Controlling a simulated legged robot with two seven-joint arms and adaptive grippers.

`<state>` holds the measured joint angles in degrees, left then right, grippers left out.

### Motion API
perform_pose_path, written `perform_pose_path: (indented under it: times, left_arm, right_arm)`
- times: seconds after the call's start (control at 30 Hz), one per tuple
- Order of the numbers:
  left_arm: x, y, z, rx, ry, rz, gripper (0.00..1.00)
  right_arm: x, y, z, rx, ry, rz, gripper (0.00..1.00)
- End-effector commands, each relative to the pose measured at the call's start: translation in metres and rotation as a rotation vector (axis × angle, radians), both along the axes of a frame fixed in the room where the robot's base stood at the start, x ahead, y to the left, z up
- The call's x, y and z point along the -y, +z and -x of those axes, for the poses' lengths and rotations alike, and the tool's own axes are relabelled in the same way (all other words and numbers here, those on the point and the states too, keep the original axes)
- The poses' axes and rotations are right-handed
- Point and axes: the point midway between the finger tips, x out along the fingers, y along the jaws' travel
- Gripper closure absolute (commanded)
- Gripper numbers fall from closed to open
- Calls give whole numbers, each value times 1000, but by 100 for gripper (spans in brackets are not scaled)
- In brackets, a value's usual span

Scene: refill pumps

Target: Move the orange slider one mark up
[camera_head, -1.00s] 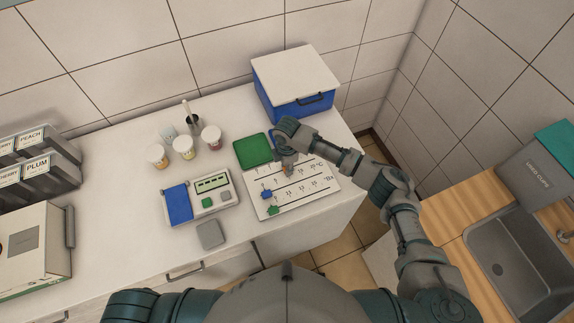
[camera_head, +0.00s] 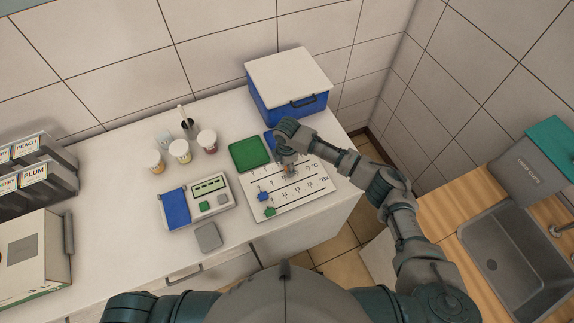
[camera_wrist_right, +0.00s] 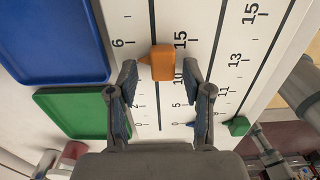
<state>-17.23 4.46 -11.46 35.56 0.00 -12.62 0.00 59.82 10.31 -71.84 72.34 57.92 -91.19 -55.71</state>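The orange slider (camera_wrist_right: 162,62) sits on its track on the white scale board (camera_head: 312,203), pointer toward the printed scale just on the lower-number side of the 6. My right gripper (camera_wrist_right: 160,70) is open around it: one fingertip on each side, with a visible gap to both. The blue slider (camera_head: 263,196) and green slider (camera_head: 269,211) sit at the low ends of the other tracks. My left gripper is out of view.
A green tray (camera_head: 250,153) and a blue tray (camera_wrist_right: 50,40) lie beside the board. A lidded blue box (camera_head: 290,95) stands behind. A device with a display (camera_head: 208,186) and several small cups (camera_head: 180,151) are to the left. The counter's front edge is close.

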Motion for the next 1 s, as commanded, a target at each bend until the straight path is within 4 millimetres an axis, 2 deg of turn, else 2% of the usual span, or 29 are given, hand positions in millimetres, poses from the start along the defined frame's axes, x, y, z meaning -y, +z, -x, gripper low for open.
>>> perform_pose_path:
  times: [0.13,0.23,0.5,0.7,0.83,1.0]
  left_arm:
    - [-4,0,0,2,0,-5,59]
    - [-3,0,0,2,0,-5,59]
    - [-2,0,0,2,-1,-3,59]
    - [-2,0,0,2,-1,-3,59]
    - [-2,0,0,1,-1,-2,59]
    - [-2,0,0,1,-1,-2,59]
  right_arm:
    - [1,4,0,0,0,0,50]
    - [0,16,0,1,0,-1,50]
    - [-3,76,-2,1,1,1,50]
    - [-4,108,-2,-1,1,1,50]
    - [-4,117,-2,-1,0,3,50]
    - [-4,119,-1,-2,0,4,50]
